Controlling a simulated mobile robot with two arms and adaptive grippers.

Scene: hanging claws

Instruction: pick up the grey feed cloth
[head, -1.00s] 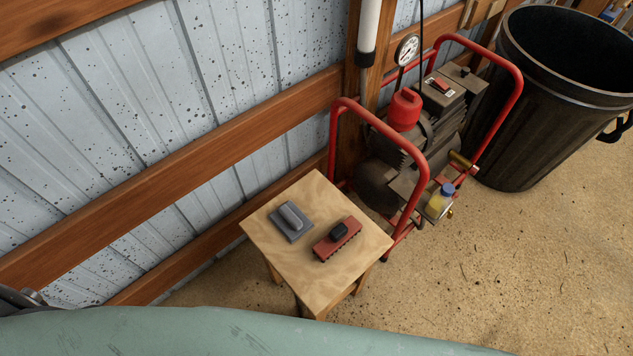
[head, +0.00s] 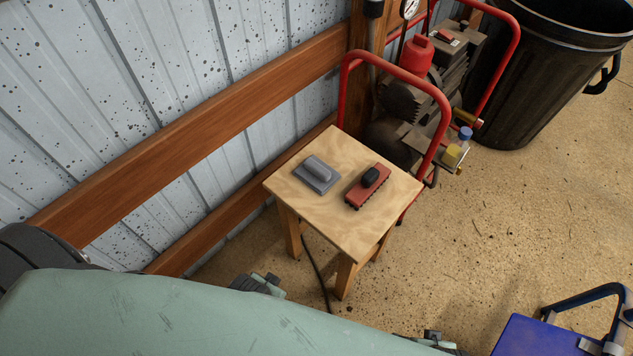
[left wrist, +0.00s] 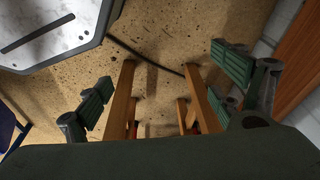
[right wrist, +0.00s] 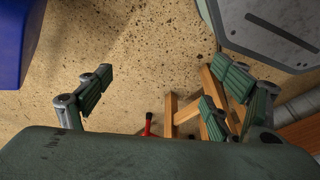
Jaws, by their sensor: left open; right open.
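A red brush-like block with a black knob (head: 368,186) lies beside the grey block. A red-framed compressor (head: 402,85) stands behind the stool, and a black bin (head: 545,75) at the upper right. A blue object (head: 540,336) is at the lower right. Floor right of the stool is clear.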

